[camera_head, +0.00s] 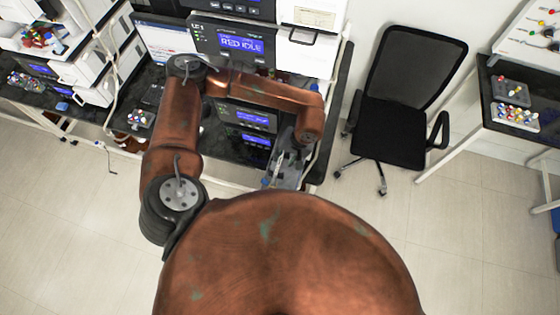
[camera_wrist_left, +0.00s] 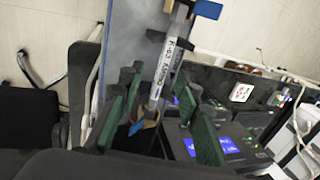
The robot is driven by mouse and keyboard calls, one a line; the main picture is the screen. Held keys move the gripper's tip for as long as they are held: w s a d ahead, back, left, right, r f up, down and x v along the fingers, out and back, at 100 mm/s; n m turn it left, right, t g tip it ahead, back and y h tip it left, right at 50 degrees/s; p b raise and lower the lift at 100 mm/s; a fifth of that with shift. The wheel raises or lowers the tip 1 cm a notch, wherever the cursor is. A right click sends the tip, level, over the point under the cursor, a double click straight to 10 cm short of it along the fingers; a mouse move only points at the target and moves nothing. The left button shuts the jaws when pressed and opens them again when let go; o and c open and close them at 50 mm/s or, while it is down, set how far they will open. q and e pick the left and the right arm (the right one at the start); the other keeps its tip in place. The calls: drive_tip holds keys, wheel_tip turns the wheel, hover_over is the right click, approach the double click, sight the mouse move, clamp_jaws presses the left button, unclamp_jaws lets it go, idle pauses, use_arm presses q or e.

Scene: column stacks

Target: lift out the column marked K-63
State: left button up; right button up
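The column (camera_wrist_left: 171,62) is a slim pale tube with a label that appears to read K-63. It stands in the middle of the left wrist view, tilted in the picture, with dark end fittings and a blue tab near its top. My left gripper (camera_wrist_left: 158,92) has its green-padded fingers on either side of the column, with visible gaps, so it looks open around it. In the head view my left gripper (camera_head: 286,168) is small and partly hidden beside the bench's right end; the column cannot be made out there. My right gripper is not in view.
Instrument stacks with a blue-lit display (camera_head: 242,43) stand close behind my left arm. A black office chair (camera_head: 396,95) is to the right. Another bench with vial racks (camera_head: 515,116) is at the far right. The floor between is clear.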

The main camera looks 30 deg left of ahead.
sight(279, 164)
use_arm(q)
drive_tip(key=p+x, duration=0.1)
drive_tip(key=x, duration=0.1)
drive_tip(key=p+x, duration=0.1)
drive_tip(key=x, duration=0.1)
drive_tip(key=shift+s+a, duration=0.15)
drive_tip(key=shift+a, duration=0.2)
drive_tip(key=shift+f, duration=0.3)
drive_tip(key=shift+c, duration=0.3)
clamp_jaws()
